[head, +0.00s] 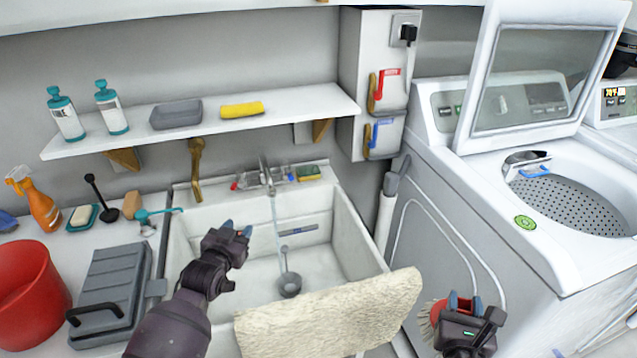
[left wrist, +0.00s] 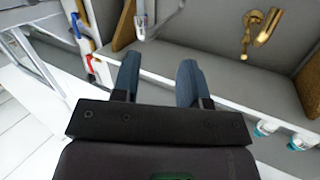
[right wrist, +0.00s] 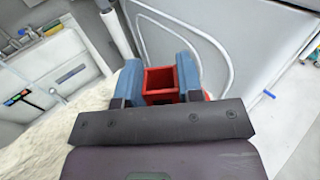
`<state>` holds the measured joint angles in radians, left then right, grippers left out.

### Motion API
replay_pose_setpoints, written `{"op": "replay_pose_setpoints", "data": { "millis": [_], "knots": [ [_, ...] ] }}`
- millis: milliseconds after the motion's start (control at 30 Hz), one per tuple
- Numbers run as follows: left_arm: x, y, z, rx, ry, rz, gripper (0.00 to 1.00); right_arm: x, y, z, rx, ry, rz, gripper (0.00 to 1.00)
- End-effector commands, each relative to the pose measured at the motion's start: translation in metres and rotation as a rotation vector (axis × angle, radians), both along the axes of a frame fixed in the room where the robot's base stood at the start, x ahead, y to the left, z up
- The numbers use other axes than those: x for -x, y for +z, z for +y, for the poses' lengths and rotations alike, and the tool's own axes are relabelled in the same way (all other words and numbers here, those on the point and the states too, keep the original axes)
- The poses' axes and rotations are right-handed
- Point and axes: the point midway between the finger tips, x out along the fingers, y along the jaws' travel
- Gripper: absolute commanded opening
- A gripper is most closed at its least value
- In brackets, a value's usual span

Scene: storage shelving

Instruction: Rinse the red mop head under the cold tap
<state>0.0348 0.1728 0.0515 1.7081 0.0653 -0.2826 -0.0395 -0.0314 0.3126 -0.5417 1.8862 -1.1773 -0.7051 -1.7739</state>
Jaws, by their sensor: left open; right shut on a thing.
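My right gripper (head: 465,301) is shut on the red mop head (head: 427,318), in front of the washing machine and right of the sink. In the right wrist view its red square socket (right wrist: 161,84) sits between the fingers. My left gripper (head: 238,231) is open and empty above the left part of the white sink (head: 352,232). The chrome faucet (head: 265,172) stands at the sink's back, with a red knob at its left. A thin pale streak runs from its spout into the basin; I cannot tell if it is water. A brass tap (head: 196,168) hangs left of the faucet.
A cream fluffy mat (head: 330,316) hangs over the sink's front edge. A grey dipper (head: 290,284) is in the basin. Red (head: 380,86) and blue (head: 373,136) valve handles are on the wall box. A grey case (head: 112,280) and red bucket (head: 28,290) stand left.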

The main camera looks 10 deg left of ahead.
Motion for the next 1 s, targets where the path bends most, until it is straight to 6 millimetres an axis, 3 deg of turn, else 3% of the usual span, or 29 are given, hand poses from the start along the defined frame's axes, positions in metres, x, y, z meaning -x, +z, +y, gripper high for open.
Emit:
{"op": "replay_pose_setpoints", "data": {
  "millis": [33,300,433,667,1000],
  "knots": [
    [-0.016,-0.005,0.006,0.000,0.008,-0.013,0.40,0.000,-0.022,0.003,0.000,-0.011,0.010,0.00],
    [-0.088,-0.014,0.048,0.003,0.071,-0.093,0.40,0.008,-0.114,0.015,0.003,-0.081,0.021,0.00],
    [-0.107,-0.031,0.074,0.003,0.118,-0.113,0.40,0.016,-0.151,0.018,0.005,-0.117,0.021,0.00],
    [-0.108,-0.055,0.101,-0.030,0.174,-0.135,0.40,0.026,-0.174,0.013,0.002,-0.165,0.022,0.00],
    [-0.108,-0.054,0.103,-0.064,0.177,-0.153,0.40,0.027,-0.176,0.010,0.003,-0.180,0.037,0.00]
  ]
}}
